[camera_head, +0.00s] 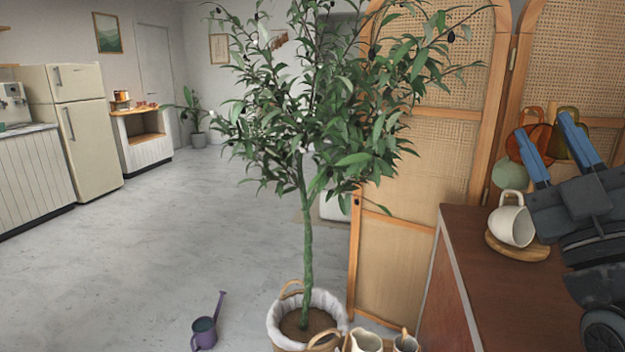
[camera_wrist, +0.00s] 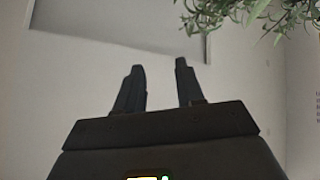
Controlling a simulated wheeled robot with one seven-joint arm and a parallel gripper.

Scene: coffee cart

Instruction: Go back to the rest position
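My gripper (camera_head: 556,140) shows at the right of the head view, above the brown cart top. Its two blue fingers point up and stand apart, with nothing seen between them. In the wrist view my gripper (camera_wrist: 160,80) also shows its two dark fingers spread, with a plain wall behind them and no object between.
A brown wooden counter (camera_head: 500,285) fills the lower right, with a white mug (camera_head: 511,222) on a round wooden board (camera_head: 517,251) beside my gripper. Orange and green items stand behind. A potted tree (camera_head: 307,235) stands left of the counter. Open floor (camera_head: 150,220) lies at left.

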